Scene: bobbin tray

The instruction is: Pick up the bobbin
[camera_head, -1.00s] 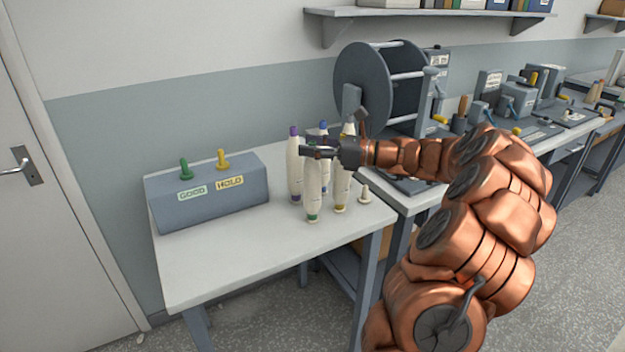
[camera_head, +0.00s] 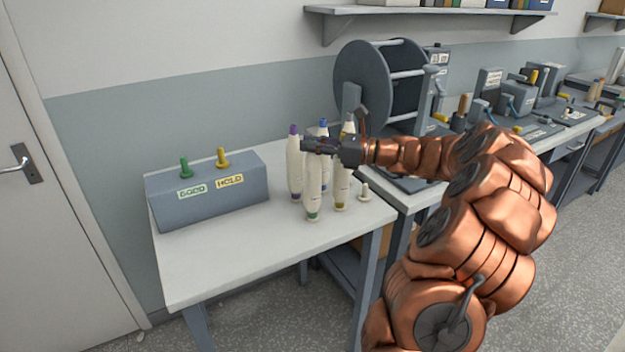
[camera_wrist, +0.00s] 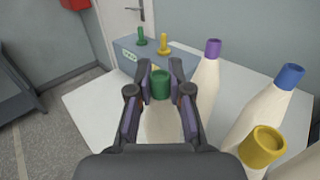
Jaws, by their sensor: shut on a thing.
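Several white bobbins with coloured ends stand upright in a close group on the white table. The front one, the green-ended bobbin (camera_head: 314,190), is between the fingers of my gripper (camera_head: 318,146), which is shut on its upper part. In the wrist view its green top (camera_wrist: 161,84) shows between the two fingers of my gripper (camera_wrist: 160,95). A purple-topped bobbin (camera_head: 295,168) stands just behind and left, a blue-topped bobbin (camera_head: 323,130) behind, and a yellow-ended bobbin (camera_head: 341,190) to the right. My gripper hides parts of the group. The held bobbin's foot appears at table level.
A grey box (camera_head: 210,200) with GOOD and HOLD labels and a green and a yellow peg stands left on the table (camera_head: 240,262). A large reel (camera_head: 362,85) is behind. The table's front is clear.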

